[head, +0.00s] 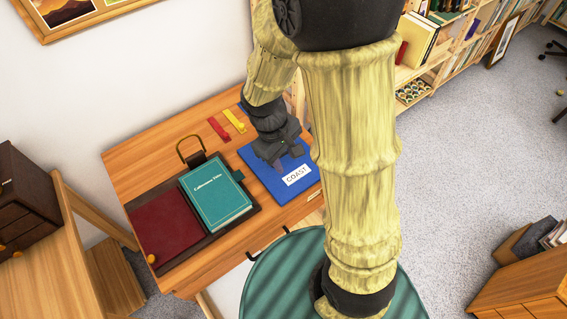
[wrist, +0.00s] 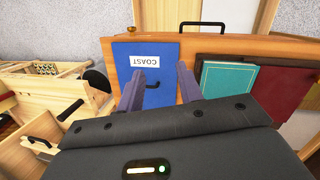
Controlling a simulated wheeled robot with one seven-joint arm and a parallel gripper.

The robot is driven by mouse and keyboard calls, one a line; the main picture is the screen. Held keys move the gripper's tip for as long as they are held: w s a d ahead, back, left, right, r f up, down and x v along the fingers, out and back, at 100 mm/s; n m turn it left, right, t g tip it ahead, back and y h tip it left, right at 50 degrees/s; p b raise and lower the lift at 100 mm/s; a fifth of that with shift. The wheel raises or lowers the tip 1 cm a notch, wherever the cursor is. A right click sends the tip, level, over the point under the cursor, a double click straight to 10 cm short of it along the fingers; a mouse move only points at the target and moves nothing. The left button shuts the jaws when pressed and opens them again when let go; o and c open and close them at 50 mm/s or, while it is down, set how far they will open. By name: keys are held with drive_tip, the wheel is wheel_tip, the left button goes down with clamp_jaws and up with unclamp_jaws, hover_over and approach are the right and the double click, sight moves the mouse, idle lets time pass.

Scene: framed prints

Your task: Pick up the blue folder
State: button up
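The blue folder (head: 268,178) lies flat on the wooden desk (head: 150,150), with a white label reading COAST. It also shows in the wrist view (wrist: 128,52), partly covered by my fingers. My gripper (head: 282,150) is over the folder's far part in the head view and hides some of it. In the wrist view my gripper (wrist: 161,70) has its two fingers wide apart with nothing held between them. A small dark curved piece shows on the folder between the fingers. I cannot tell whether the fingertips touch the folder.
A teal book (head: 215,192) and a maroon cover (head: 165,224) lie on a dark brown backing left of the folder. A red tag (head: 218,129) and a yellow tag (head: 235,121) lie behind. Wooden shelves (head: 445,45) stand right; grey carpet is open there.

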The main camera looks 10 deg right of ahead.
drive_tip(key=w+a+f+n+t+h+b, duration=0.1)
drive_tip(key=w+a+f+n+t+h, duration=0.1)
drive_tip(key=w+a+f+n+h, duration=0.1)
drive_tip(key=w+a+f+n+t+h+b, duration=0.2)
drive_tip(key=w+a+f+n+h, duration=0.1)
drive_tip(key=a+f+n, duration=0.2)
drive_tip(key=w+a+f+n+t+h+b, duration=0.1)
drive_tip(key=w+a+f+n+t+h, duration=0.1)
drive_tip(key=w+a+f+n+h, duration=0.1)
drive_tip(key=shift+w+a+f+n+h, duration=0.15)
drive_tip(key=shift+a+f+n+h, duration=0.3)
drive_tip(key=shift+f+n, duration=0.65)
drive_tip(key=shift+w+a+f+n+h, duration=0.15)
drive_tip(key=shift+a+f+n, duration=0.55)
drive_tip(key=shift+n, duration=0.6)
drive_tip(key=shift+d, duration=0.1)
drive_tip(key=p, duration=0.1)
hover_over(267, 170)
drive_tip(key=f, duration=0.4)
drive_tip(key=shift+a+f, duration=0.15)
drive_tip(key=shift+a, duration=0.15)
drive_tip(key=shift+w+d+f, duration=0.1)
drive_tip(key=shift+d+f, duration=0.15)
drive_tip(key=shift+d, duration=0.1)
